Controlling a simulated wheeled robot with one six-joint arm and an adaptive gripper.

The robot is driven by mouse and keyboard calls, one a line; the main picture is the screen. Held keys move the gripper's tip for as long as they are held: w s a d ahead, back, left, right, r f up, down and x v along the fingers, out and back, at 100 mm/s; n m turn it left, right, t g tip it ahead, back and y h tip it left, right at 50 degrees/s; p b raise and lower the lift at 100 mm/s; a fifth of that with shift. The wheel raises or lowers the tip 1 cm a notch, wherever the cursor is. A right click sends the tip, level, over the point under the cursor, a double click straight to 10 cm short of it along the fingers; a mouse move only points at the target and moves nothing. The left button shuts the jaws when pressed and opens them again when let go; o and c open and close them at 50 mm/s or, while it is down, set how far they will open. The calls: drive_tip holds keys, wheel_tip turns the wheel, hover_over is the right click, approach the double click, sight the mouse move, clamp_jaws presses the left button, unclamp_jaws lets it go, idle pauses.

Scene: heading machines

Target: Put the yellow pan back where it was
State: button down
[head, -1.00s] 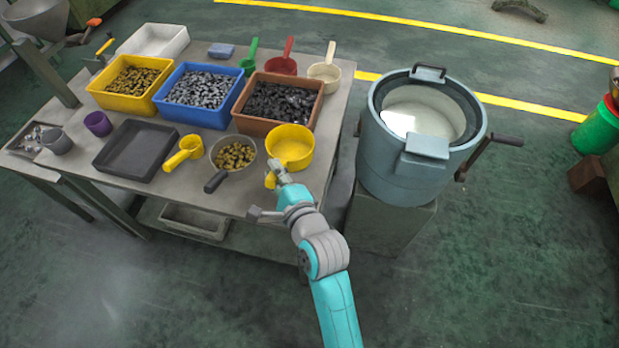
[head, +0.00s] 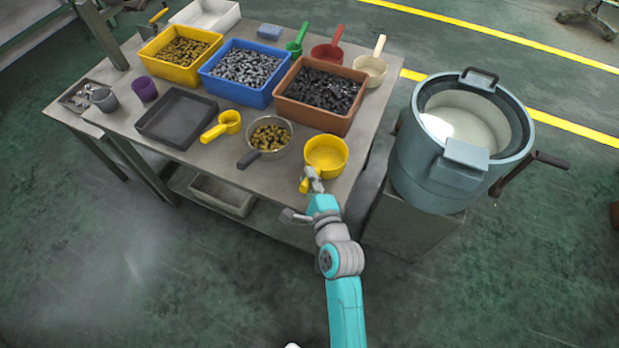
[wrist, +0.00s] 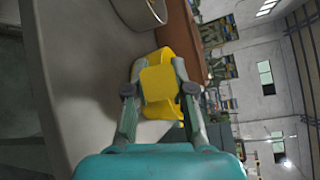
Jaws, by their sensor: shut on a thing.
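The yellow pan (head: 326,155) is at the front right corner of the table, right of the sieve-like pan of brass pieces. It looks empty. I cannot tell whether its base touches the table. My gripper (head: 312,180) is shut on the pan's handle at the near side. In the wrist view the yellow pan (wrist: 163,85) shows between the fingers of my gripper (wrist: 157,98), which hide part of its handle.
The pan of brass pieces (head: 283,152) and a yellow scoop (head: 221,126) lie left of it. The brown bin (head: 336,121) of dark parts stands behind. A blue-grey drum machine (head: 408,165) with a crank stands right of the table (head: 231,163).

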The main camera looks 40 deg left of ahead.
drive_tip(key=shift+f, duration=0.1)
drive_tip(key=c, duration=1)
unclamp_jaws()
drive_tip(key=shift+s+d, duration=0.2)
drive_tip(key=shift+d, duration=0.1)
drive_tip(key=v, duration=1.1)
drive_tip(key=shift+s+d, duration=0.1)
